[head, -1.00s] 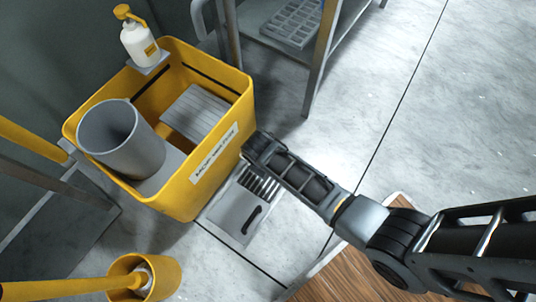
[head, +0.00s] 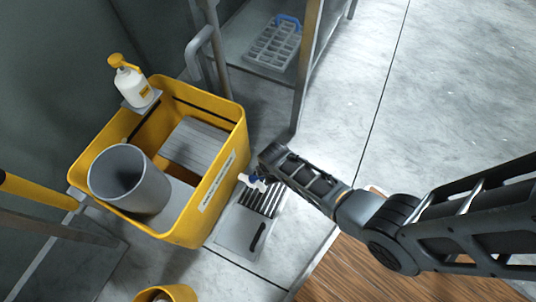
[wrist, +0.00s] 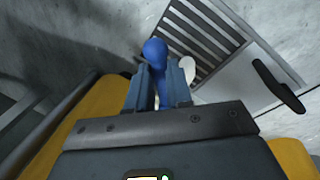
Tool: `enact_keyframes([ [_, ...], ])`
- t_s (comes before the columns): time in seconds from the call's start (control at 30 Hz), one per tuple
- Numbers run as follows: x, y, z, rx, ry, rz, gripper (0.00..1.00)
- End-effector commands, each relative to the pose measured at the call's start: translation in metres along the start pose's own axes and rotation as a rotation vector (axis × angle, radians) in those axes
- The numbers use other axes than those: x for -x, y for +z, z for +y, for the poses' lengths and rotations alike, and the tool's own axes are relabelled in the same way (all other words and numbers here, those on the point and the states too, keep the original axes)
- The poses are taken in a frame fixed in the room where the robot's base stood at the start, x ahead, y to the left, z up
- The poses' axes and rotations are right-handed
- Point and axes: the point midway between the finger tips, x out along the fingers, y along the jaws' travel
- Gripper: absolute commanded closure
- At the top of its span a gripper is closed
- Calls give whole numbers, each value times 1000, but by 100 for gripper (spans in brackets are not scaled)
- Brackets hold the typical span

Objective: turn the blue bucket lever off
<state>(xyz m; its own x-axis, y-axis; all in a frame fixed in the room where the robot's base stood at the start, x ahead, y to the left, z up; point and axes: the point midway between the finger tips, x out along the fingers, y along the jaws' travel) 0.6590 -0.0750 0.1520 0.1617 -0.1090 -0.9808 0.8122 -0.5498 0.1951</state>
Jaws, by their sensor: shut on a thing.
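The yellow bucket (head: 207,222) stands on the floor at the left in the head view. A small white tap (head: 259,185) with a blue lever (head: 244,178) sticks out from its right wall, above a grated floor drain. My gripper (head: 266,164) reaches in from the right beside the tap, and its fingertips are hard to make out there. In the wrist view my gripper (wrist: 159,88) is shut on the blue lever (wrist: 155,55), whose rounded end shows past the fingers. A white part of the tap (wrist: 187,66) shows beside the right finger. The lever's exact angle is hard to tell.
A grey cylinder (head: 125,182) and a slatted grey block sit in the bucket, with a pump bottle (head: 131,82) on its rim. The drain (head: 240,233) lies below the tap. A metal shelf (head: 310,75) stands behind. Open floor lies at the upper right.

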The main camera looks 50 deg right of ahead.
Motion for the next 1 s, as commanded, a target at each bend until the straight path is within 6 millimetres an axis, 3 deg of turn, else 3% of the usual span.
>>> enact_keyframes([
  [0.6,-8,-8,34,555,2,112,100],
  [1.0,-10,-16,45,786,2,156,100],
])
